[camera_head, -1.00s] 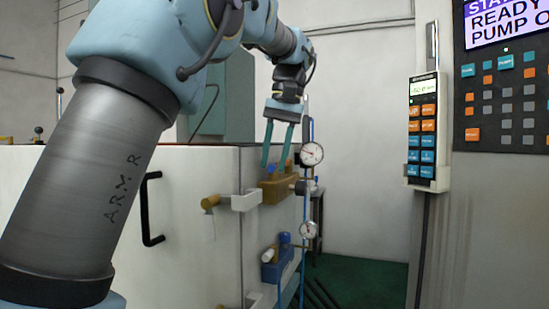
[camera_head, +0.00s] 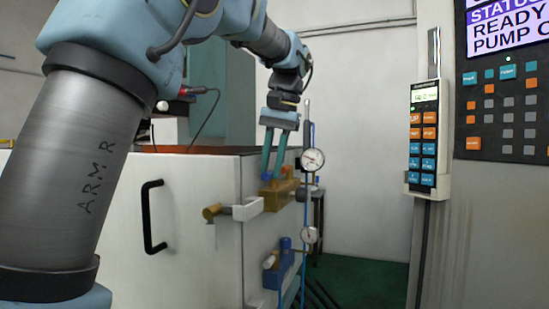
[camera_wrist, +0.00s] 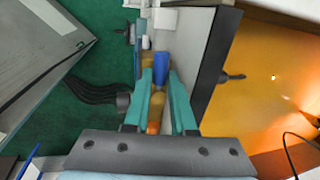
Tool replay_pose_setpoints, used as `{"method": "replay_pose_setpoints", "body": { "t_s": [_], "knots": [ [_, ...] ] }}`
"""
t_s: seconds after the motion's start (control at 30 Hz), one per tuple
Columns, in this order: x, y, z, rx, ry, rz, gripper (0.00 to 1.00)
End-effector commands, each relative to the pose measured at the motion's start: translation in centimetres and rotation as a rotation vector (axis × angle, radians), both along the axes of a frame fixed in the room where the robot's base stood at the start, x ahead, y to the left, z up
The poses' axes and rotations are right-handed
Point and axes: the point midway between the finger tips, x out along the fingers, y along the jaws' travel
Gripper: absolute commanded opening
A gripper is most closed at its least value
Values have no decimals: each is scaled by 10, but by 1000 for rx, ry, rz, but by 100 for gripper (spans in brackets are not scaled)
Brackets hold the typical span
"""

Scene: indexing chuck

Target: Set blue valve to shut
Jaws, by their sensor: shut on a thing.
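The lower valve (camera_head: 272,275) has a blue body, a blue cap and a pale knob on its left. It is mounted on the side of the white cabinet. Above it is a brown-yellow valve (camera_head: 284,194) with an orange cap and a blue knob (camera_head: 266,179). The fingers partly hide the knob; the lower valve is mostly hidden there.
Two round gauges (camera_head: 312,159) and blue pipes stand close right of the valves. A white bracket (camera_head: 248,209) with a brass-coloured piece sticks out at left. A black handle (camera_head: 150,217) is on the cabinet front. A keypad pendant (camera_head: 423,150) hangs at right.

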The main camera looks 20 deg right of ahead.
Motion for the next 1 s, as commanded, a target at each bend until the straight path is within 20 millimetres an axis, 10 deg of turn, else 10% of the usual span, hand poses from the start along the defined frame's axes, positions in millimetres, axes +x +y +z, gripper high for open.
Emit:
{"method": "replay_pose_setpoints", "body": {
  "t_s": [0.33, 0.37, 0.47, 1.0],
  "knots": [
    [1, 1, 0, -1, -3, -40, 0],
    [1, 1, 0, -2, -3, -39, 25],
    [1, 1, 0, -1, -2, -39, 36],
    [1, 0, -1, 0, -3, -12, 36]
  ]
}}
